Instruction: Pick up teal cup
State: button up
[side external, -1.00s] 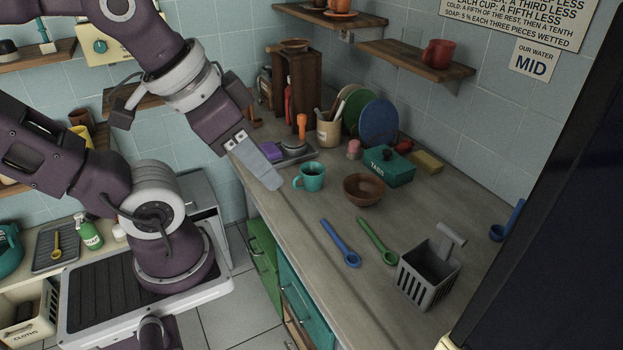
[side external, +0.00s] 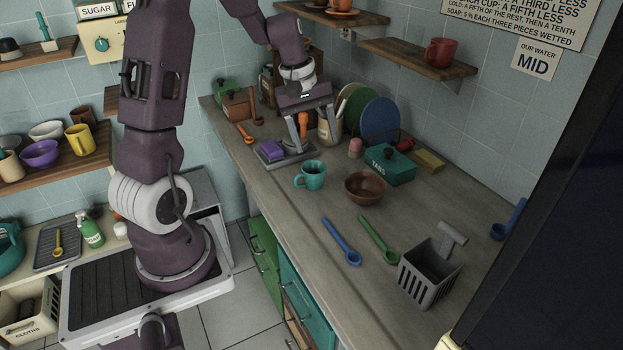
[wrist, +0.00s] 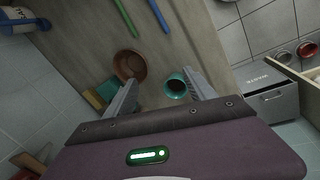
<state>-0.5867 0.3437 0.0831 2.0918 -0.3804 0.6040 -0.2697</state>
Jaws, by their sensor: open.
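The teal cup (side external: 310,175) stands upright on the counter, with its handle toward the left in the side view. In the wrist view the teal cup (wrist: 175,87) shows from above, its dark inside visible, in line with the gap between my fingers. My gripper (side external: 318,136) is open and empty, pointing down over the counter behind the cup, near the grey tray with the orange-handled item. In the wrist view my gripper (wrist: 162,85) has its fingers spread wide. The fingers do not appear to touch the cup.
A brown bowl (side external: 365,188) stands just right of the cup, with a green tin (side external: 388,166) behind it. A grey tray (side external: 287,158) with a purple sponge lies behind the cup. Blue (side external: 342,243) and green (side external: 379,240) spoons and a grey basket (side external: 428,276) lie in front.

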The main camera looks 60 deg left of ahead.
aim_at(299, 177)
jog(key=a+f+n, duration=0.1)
jog(key=a+f, duration=0.2)
jog(key=f, duration=0.2)
jog(key=a+f+n, duration=0.2)
jog(key=f, duration=0.4)
jog(key=a+f+n, duration=0.1)
jog(key=a+f, duration=0.2)
jog(key=f, duration=0.3)
jog(key=shift+a+f+n+g, duration=0.1)
jog(key=shift+a+n+g, duration=0.2)
grip_shut()
